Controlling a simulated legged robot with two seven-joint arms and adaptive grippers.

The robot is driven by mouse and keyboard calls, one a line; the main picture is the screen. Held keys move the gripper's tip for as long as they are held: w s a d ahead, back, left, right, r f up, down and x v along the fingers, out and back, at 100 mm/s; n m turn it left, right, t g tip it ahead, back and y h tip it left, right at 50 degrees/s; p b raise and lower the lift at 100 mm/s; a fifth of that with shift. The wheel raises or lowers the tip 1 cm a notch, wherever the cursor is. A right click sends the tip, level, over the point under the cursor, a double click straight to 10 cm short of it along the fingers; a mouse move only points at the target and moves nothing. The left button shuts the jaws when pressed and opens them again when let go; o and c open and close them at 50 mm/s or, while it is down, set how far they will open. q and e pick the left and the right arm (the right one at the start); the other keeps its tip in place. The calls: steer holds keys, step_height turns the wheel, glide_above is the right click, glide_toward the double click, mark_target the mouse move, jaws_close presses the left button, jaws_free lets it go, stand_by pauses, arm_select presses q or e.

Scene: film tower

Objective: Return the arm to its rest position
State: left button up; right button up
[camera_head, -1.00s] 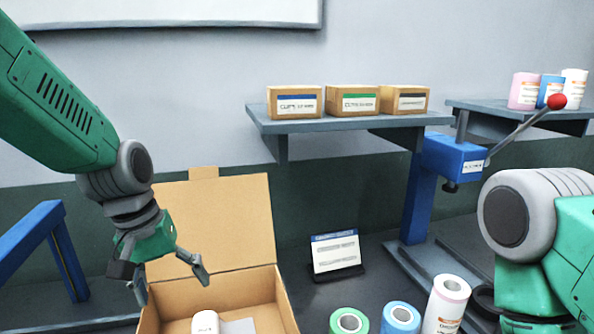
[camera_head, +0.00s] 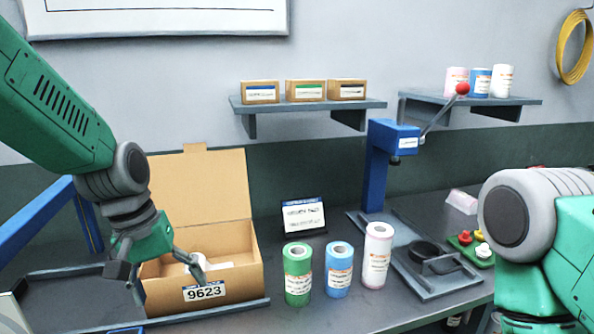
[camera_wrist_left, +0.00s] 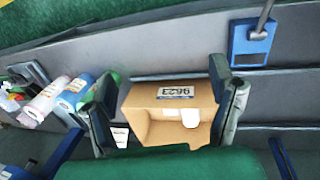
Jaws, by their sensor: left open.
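My left gripper (camera_head: 166,282) is open and empty at lower left in the head view. Its fingers appear in front of an open cardboard box (camera_head: 232,270) labelled 9623. A white item (camera_head: 190,262) lies inside the box, partly hidden by a finger. In the left wrist view, the spread fingers of my left gripper (camera_wrist_left: 168,105) frame the box (camera_wrist_left: 140,95) and the white item (camera_wrist_left: 190,118), with nothing gripped. My right arm shows at the right edge of the head view; its gripper is out of frame.
Green (camera_head: 298,273), blue (camera_head: 339,270) and pink-white (camera_head: 376,256) rolls stand right of the box. Behind them are a sign (camera_head: 304,216) and a blue lever press (camera_head: 375,175). Shelves (camera_head: 300,105) hold small boxes. A blue frame (camera_head: 35,220) stands at left.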

arm_select(q)
steer(key=s+a+f+y+b, duration=0.1)
steer(key=s+f+b, duration=0.15)
steer(key=f, duration=0.55)
steer(key=s+a+f+m+b, duration=0.15)
steer(key=s+f, duration=0.25)
steer(key=f, duration=0.4)
steer(key=s+a+f+y+b, duration=0.1)
steer(key=s+a+f, duration=0.15)
steer(key=f, duration=0.65)
steer(key=s+a+f+m+b, duration=0.2)
steer(key=s+f+b, duration=0.3)
steer(key=s+f, duration=1)
steer(key=s, duration=0.3)
steer(key=shift+s+f, duration=0.25)
steer(key=shift+s, duration=0.1)
arm_select(e)
step_height(320, 180, down, 10)
steer(key=shift+s+d, duration=0.2)
steer(key=shift+s, duration=0.2)
arm_select(q)
steer(key=shift+w+m, duration=0.1)
steer(key=shift+m, duration=0.15)
